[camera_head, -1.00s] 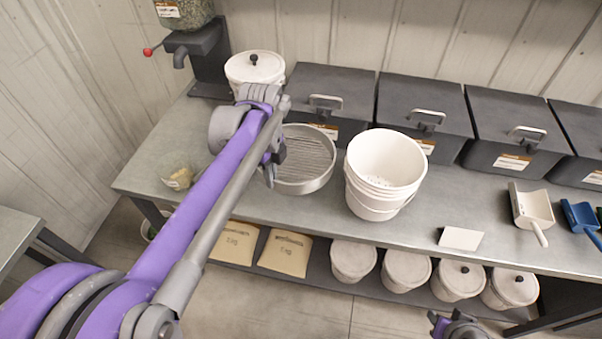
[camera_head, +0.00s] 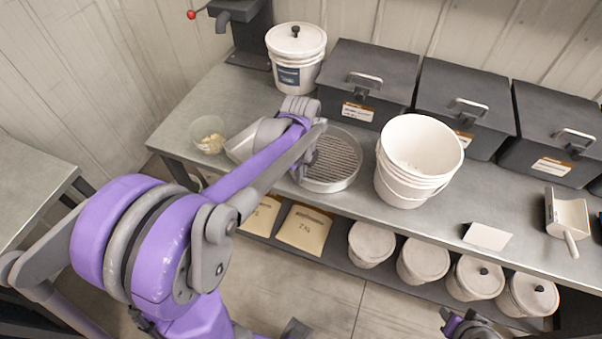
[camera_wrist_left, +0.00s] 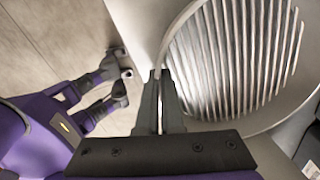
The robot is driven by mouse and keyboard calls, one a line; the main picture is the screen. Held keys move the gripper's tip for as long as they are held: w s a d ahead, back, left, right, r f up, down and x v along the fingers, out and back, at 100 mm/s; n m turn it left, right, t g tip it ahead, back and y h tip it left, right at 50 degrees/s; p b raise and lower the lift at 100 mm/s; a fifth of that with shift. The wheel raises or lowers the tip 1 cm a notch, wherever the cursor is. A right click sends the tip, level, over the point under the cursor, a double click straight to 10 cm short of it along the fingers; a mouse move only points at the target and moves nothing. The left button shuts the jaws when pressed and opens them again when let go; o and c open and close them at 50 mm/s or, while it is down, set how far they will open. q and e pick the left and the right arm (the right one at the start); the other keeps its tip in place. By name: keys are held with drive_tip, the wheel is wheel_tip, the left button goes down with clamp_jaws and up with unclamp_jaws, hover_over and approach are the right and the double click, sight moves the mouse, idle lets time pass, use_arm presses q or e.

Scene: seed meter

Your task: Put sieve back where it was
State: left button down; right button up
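The sieve (camera_head: 334,160) is a round, shallow metal pan with a slotted bottom, lying on the grey bench between a bowl and a white bucket. My left gripper (camera_head: 303,172) is at its left rim, partly hidden by my own arm. In the left wrist view the sieve (camera_wrist_left: 232,62) fills the upper right. The left fingers (camera_wrist_left: 160,76) are close together at its rim and appear shut on its thin wall. My right gripper (camera_head: 463,325) shows only in part at the bottom of the head view; its fingers are not clear.
The white bucket (camera_head: 418,158) stands close to the sieve's right. A lidded pail (camera_head: 297,70) and dark bins (camera_head: 372,75) line the back. A clear bowl (camera_head: 207,135) is at left. A white card (camera_head: 488,236) and scoop (camera_head: 567,215) lie right, with bare bench between.

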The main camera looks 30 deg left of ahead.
use_arm(q)
drive_tip(key=shift+f, duration=0.1)
drive_tip(key=c, duration=1.1)
unclamp_jaws()
wheel_tip(320, 180, up, 12)
drive_tip(key=s+d+f+n+t, duration=0.1)
drive_tip(key=s+d+f+n, duration=0.2)
drive_tip(key=n, duration=0.3)
drive_tip(key=s+d+f+n+t, duration=0.2)
drive_tip(key=s+d+f+n, duration=0.1)
drive_tip(key=s+d+n, duration=0.1)
drive_tip(key=s+d+f+n+t, duration=0.2)
drive_tip(key=s+n, duration=0.3)
drive_tip(key=n, duration=0.3)
drive_tip(key=shift+s+d+f+p, duration=0.3)
drive_tip(key=shift+d+f+p, duration=0.1)
drive_tip(key=shift+d, duration=0.3)
